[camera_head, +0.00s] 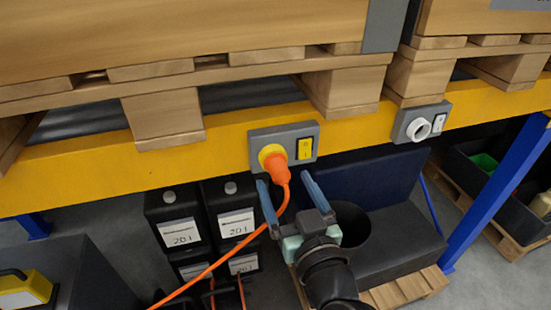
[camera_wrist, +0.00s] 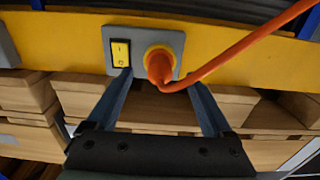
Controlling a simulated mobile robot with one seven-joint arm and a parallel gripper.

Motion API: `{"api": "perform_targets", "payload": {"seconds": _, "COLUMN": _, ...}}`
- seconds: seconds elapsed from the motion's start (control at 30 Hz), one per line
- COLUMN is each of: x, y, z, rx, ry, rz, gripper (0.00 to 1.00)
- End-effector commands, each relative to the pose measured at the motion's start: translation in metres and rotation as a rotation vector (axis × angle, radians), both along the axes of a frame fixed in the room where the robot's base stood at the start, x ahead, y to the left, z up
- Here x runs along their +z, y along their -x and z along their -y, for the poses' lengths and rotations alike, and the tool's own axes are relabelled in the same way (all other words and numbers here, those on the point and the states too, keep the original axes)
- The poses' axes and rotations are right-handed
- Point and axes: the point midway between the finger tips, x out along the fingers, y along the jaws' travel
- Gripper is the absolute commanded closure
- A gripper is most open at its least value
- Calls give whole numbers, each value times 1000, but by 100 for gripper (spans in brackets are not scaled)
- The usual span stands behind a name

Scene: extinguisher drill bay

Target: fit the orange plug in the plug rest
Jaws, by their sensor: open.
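The orange plug (camera_head: 277,165) sits in a yellow round socket (camera_head: 270,152) on a grey plate on the yellow beam, with an orange cable hanging from it. My gripper (camera_head: 283,178) is open and empty, just in front of and below the plug. In the wrist view, the plug (camera_wrist: 159,68) shows between the spread fingertips (camera_wrist: 162,80), not touched by either as far as I can see. A white round fitting (camera_head: 419,129) sits on a second grey plate to the right and looks empty; I cannot tell if it is the plug rest.
A yellow switch (camera_head: 305,149) is beside the socket. Wooden pallets (camera_head: 165,115) rest above the beam (camera_head: 90,180). Black containers (camera_head: 180,220) marked 20 l and a dark block with a round hole (camera_head: 352,222) stand below. The orange cable (camera_head: 215,265) runs down to the left.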

Motion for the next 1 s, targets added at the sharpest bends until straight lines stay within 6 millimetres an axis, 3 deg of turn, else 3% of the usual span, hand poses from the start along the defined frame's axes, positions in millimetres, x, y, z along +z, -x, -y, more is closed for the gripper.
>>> {"api": "perform_targets", "payload": {"seconds": 0.33, "x": 0, "y": -33, "z": -11, "rx": 0, "ry": 0, "rz": 2, "gripper": 15}}
{"api": "perform_targets", "payload": {"seconds": 1.0, "x": 0, "y": -36, "z": -12, "rx": 0, "ry": 0, "rz": 1, "gripper": 15}}
